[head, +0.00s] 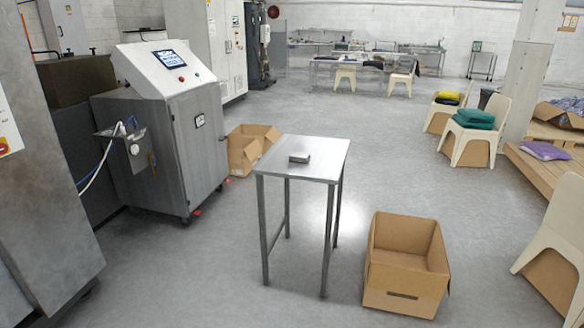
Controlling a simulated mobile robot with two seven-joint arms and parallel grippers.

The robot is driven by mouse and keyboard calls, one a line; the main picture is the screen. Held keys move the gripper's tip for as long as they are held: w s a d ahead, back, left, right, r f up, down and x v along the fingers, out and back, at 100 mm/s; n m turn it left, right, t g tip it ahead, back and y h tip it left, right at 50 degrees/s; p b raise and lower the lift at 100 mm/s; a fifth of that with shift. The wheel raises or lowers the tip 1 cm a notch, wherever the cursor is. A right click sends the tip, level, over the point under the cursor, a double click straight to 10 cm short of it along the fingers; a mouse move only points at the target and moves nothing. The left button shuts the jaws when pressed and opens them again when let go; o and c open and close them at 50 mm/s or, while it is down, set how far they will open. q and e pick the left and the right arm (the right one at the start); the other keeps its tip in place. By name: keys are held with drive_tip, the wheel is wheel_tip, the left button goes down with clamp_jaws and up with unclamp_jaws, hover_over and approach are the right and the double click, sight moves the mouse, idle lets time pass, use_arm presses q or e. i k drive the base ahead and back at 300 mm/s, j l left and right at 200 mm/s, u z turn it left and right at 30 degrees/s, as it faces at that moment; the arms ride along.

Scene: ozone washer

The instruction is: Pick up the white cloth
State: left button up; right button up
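I cannot make out a thing that is clearly a white cloth in the head view. A small flat grey item (299,158) with a pale top lies near the middle of the metal table (323,168). It is too small to tell whether it is folded cloth or a small box. Neither of my grippers shows in this view.
An open, empty-looking cardboard box (405,289) stands right of the table. More cardboard boxes (245,155) stand behind it, beside the grey control cabinet (190,140). The middle floor is clear.

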sight(298, 157)
drive_tip(key=i+l, duration=0.15)
drive_tip(key=i, duration=0.4)
drive_tip(key=i+u, duration=0.1)
drive_tip(key=i, duration=0.4)
